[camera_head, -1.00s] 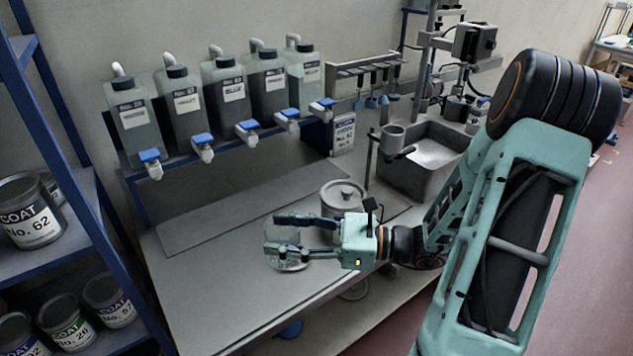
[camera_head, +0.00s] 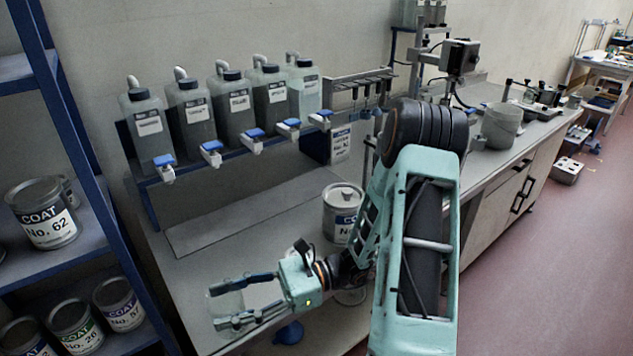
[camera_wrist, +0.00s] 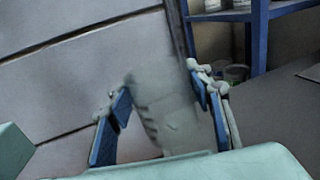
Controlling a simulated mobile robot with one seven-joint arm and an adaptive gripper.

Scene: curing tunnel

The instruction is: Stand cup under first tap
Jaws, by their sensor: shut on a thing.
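A clear, see-through cup (camera_head: 229,303) sits between the fingers of my gripper (camera_head: 220,308), near the left front of the bench. My gripper is shut on it. In the wrist view the cup (camera_wrist: 163,118) shows blurred, with dark marks on its side, between the blue finger pads of my gripper (camera_wrist: 162,122). A row of several taps with blue tops runs below grey bottles on the wall rack. The leftmost tap (camera_head: 164,169) is behind and to the left of my gripper. No cup stands under the taps. I cannot tell whether the cup touches the bench.
A flat grey plate (camera_head: 245,212) lies on the bench below the taps. A blue shelf (camera_head: 95,215) with coat cans borders the bench at left. The bench between gripper and plate looks clear.

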